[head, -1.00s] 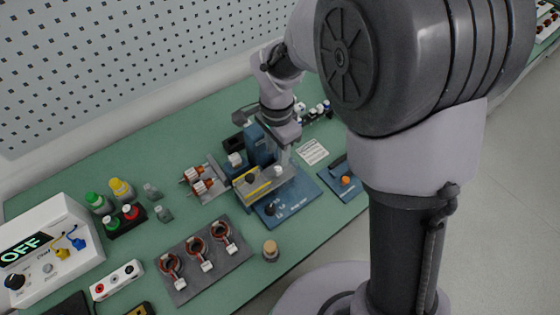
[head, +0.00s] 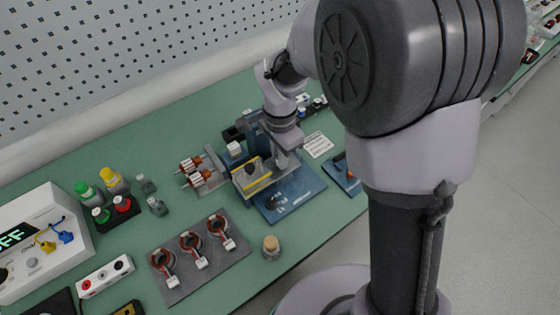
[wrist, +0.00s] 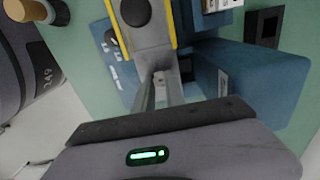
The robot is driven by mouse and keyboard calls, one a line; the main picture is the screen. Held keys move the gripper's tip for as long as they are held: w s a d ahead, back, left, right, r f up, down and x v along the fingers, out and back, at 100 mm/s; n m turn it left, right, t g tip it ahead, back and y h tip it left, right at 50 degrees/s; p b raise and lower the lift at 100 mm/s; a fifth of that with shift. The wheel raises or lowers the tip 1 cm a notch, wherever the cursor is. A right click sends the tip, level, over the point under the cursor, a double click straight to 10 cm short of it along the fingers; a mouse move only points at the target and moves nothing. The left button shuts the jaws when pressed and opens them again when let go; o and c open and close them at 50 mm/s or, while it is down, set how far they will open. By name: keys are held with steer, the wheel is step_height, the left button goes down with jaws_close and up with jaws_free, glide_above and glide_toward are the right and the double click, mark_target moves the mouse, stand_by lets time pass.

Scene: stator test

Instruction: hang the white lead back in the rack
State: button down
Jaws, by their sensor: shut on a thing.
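My gripper (head: 283,172) is low over the right end of a grey fixture (head: 262,181) with yellow edging and a black knob, on a blue base plate (head: 302,188). In the wrist view, its fingers (wrist: 161,92) are shut on a small pale piece (wrist: 158,77), apparently the white lead's plug. The rest of the lead is hidden, and I cannot tell whether the plug is still seated in the fixture. A row of white, blue and dark plugs (head: 315,106), apparently the rack, stands behind and right of my gripper.
A blue upright block (wrist: 245,80) stands close beside my fingers. A printed card (head: 318,144) and a small blue stand (head: 345,177) lie to the right.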

step_height(320, 180, up, 6)
steer(key=p, duration=0.4)
steer(key=shift+p, duration=0.35)
steer(key=shift+f, duration=0.1)
